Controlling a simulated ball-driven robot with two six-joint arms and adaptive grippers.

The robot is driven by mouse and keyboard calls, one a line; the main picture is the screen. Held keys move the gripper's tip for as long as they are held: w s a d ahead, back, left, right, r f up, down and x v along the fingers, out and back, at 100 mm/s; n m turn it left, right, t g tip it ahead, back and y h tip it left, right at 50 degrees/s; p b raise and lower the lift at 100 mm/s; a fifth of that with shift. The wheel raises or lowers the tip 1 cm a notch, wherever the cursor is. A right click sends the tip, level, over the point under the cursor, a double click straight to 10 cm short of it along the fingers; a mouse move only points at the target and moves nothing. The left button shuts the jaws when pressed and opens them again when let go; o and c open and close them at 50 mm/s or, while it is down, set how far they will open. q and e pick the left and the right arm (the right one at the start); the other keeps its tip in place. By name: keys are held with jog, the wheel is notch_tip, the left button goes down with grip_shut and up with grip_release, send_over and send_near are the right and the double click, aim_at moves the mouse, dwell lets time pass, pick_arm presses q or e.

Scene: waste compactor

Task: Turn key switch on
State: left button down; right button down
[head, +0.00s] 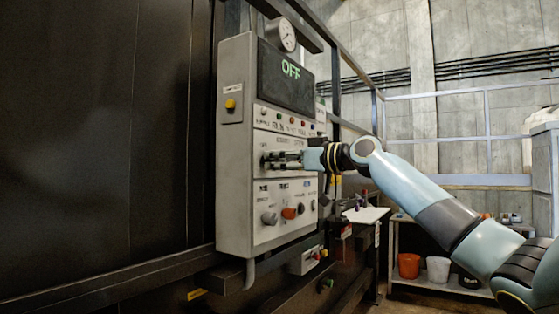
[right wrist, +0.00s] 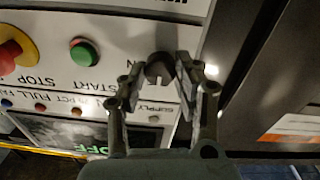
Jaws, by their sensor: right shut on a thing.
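The grey control panel (head: 235,150) stands upright, with a dark display (head: 285,78) reading OFF in green. My right gripper (head: 268,160) reaches in from the right to the panel's middle section. In the right wrist view, the dark key switch (right wrist: 158,70) sits between the fingertips of my right gripper (right wrist: 160,76), which is shut on it. Part of an "ON" label shows beside the switch. In the head view the gripper hides the switch. The display also shows in the right wrist view (right wrist: 75,132). My left gripper is not in view.
A green start button (right wrist: 83,52) and a red stop button (right wrist: 10,58) on yellow sit left of the switch in the right wrist view. Knobs (head: 270,218) line the lower panel. A pressure gauge (head: 281,34) is above. Buckets (head: 409,266) stand on a shelf at right.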

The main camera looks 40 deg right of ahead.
jog(key=shift+m, duration=0.3)
jog(key=m+p, duration=0.5)
jog(key=m, duration=0.6)
jog(key=shift+r+p, duration=0.1)
jog(key=shift+p, duration=0.25)
dwell(0.3)
jog(key=c, duration=0.9)
grip_release()
jog(key=shift+c, duration=0.2)
jog(key=shift+s+d, duration=0.1)
jog(key=v, duration=0.7)
